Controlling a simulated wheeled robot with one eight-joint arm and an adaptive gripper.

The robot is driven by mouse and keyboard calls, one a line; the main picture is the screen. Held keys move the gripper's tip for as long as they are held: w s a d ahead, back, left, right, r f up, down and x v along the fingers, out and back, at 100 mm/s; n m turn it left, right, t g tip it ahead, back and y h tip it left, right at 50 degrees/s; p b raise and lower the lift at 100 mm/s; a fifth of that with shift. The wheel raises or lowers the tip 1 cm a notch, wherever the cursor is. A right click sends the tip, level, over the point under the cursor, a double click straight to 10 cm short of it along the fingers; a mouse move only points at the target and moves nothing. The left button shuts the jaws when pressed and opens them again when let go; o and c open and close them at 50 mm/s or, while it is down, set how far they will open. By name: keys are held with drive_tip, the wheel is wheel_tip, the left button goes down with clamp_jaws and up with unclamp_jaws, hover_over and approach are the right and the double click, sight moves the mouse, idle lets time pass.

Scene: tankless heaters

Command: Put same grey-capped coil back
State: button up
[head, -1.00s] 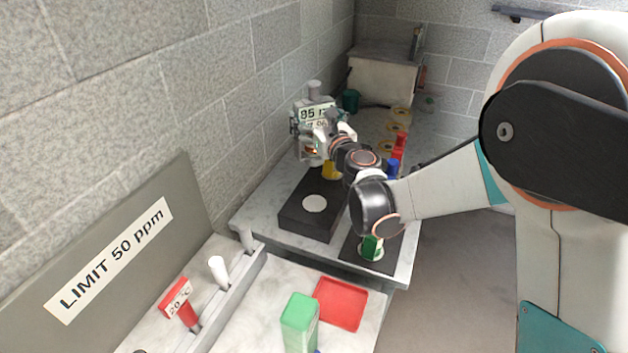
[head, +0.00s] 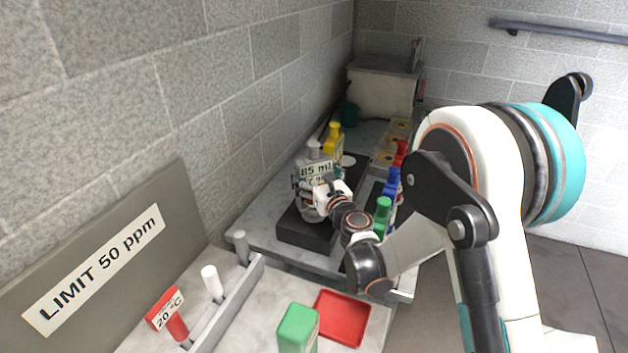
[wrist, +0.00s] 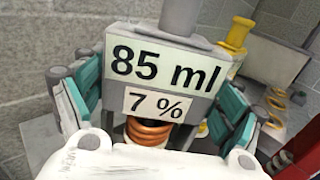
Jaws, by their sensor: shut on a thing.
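The grey-capped coil (head: 313,148) carries a label reading 85 ml and 7 %. My gripper (head: 322,188) is shut on it, with fingers on both sides. In the wrist view, the coil's label plate (wrist: 165,65) fills the middle and copper windings (wrist: 150,132) show below it. The coil looks upright over the near part of the black block (head: 298,232). Its lower end is close to the block's top; I cannot tell whether they touch. The near white disc is hidden; another white disc (head: 347,160) shows on the far part.
A yellow-capped coil (head: 333,138) stands by the block's far end. Green (head: 383,213), blue (head: 392,183) and red (head: 401,152) ones line the right side. A green block (head: 297,328), red tray (head: 341,318) and grey rack (head: 228,302) are in front.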

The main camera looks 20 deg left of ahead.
drive_tip(key=shift+f, duration=0.8)
drive_tip(key=shift+r, duration=0.1)
drive_tip(key=o, duration=1.9)
drive_tip(key=shift+o, duration=0.2)
